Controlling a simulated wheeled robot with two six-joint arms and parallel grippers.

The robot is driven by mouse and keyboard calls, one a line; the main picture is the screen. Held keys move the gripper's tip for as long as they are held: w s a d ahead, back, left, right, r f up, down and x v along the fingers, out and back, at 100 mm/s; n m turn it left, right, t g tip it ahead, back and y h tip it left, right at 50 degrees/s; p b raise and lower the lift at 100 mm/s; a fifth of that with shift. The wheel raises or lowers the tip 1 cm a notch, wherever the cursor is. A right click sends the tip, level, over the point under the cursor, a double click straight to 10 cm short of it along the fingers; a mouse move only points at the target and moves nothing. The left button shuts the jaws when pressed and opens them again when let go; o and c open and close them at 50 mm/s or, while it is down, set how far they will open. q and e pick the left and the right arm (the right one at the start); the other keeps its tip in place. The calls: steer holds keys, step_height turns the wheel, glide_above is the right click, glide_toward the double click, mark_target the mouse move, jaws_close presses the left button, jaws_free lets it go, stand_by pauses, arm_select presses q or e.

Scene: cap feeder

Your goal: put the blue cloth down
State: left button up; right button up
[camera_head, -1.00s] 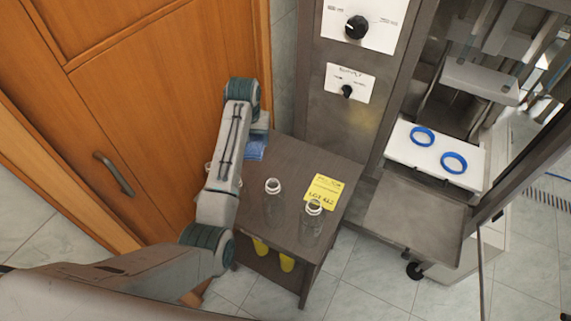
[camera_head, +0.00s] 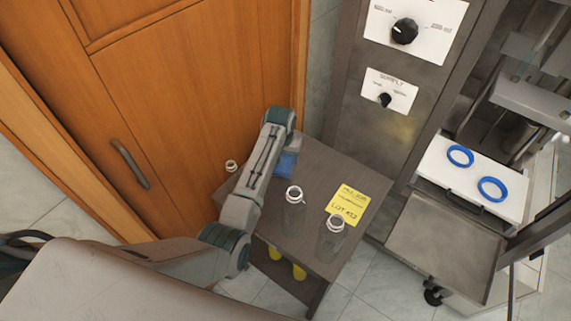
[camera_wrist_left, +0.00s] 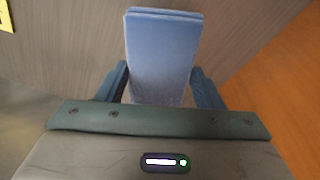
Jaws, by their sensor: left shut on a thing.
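The blue cloth (camera_head: 286,165) shows at the back of the small dark table (camera_head: 325,165), partly hidden by my left arm in the head view. In the left wrist view the cloth (camera_wrist_left: 163,55) is a folded pad between the two fingers of my left gripper (camera_wrist_left: 161,85), which is shut on it. I cannot tell whether the cloth touches the table. My right gripper is in neither view.
Clear bottles stand on the table: one in the middle (camera_head: 293,208), one at the front (camera_head: 332,238), one at the left (camera_head: 231,167). A machine with blue rings (camera_head: 460,156) on a white tray stands right; a wooden door (camera_head: 190,80) is left.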

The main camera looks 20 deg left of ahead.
mark_target(283, 160)
arm_select(q)
step_height(283, 160, down, 4)
steer(key=shift+r+p, duration=0.25)
steer(key=shift+p, duration=0.05)
steer(key=shift+f, duration=0.2)
steer(key=shift+f, duration=0.15)
steer(key=o, duration=0.9)
steer(key=shift+o, duration=0.2)
steer(key=r, duration=0.4)
steer(key=s+r+b, duration=0.1)
steer(key=r, duration=0.3)
steer(key=s+r, duration=0.1)
steer(key=r, duration=0.3)
steer(key=shift+r+b, duration=0.15)
steer(key=shift+b, duration=0.2)
